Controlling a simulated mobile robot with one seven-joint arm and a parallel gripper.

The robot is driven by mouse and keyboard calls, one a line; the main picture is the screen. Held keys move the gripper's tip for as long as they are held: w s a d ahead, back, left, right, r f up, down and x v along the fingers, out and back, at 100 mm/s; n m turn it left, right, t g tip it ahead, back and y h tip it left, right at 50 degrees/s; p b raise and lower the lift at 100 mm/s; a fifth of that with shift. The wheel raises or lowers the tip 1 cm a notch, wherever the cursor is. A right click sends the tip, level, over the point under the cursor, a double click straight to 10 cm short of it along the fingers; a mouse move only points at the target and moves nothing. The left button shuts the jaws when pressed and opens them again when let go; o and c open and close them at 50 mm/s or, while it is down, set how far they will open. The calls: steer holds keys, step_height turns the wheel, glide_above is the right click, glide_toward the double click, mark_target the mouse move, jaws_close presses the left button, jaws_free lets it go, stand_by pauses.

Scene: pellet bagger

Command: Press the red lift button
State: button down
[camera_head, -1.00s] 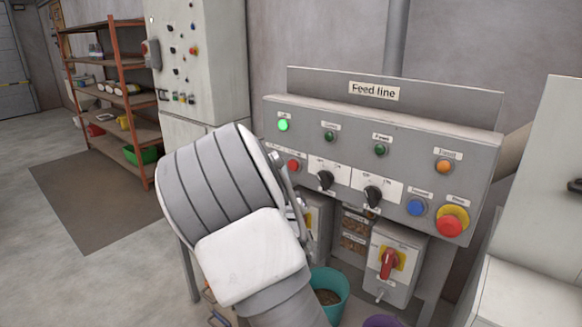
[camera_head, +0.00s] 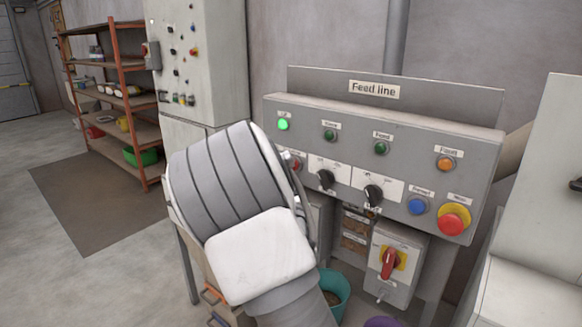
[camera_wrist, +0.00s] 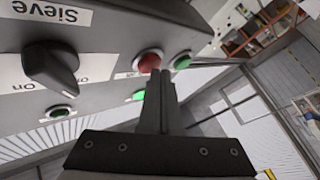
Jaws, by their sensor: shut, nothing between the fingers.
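The red button (camera_wrist: 148,62) is on the grey panel in the wrist view, just beyond my fingertips. My gripper (camera_wrist: 161,74) is shut and empty, its tips close in front of the button and overlapping its lower right edge. I cannot tell whether they touch it. In the head view the red button (camera_head: 296,165) shows at the panel's lower left, partly covered by my wrist. Its label is not readable. My fingers are hidden behind my wrist there.
A green button (camera_wrist: 181,61) sits beside the red one. A lit green lamp (camera_head: 283,124), black selector knobs (camera_head: 326,179), a blue button (camera_head: 417,206) and a red mushroom button (camera_head: 452,222) share the Feed line panel (camera_head: 400,142). A teal bucket (camera_head: 335,285) stands below.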

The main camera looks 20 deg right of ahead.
steer(key=shift+w+d, duration=0.15)
steer(key=shift+d, duration=0.05)
steer(key=shift+a, duration=0.1)
steer(key=shift+s+a+b, duration=0.35)
steer(key=shift+s+a, duration=0.1)
steer(key=shift+a, duration=0.1)
steer(key=s+a, duration=0.3)
steer(key=a, duration=0.2)
steer(key=shift+s+b, duration=0.3)
steer(key=shift+b, duration=0.15)
steer(key=shift+d, duration=0.15)
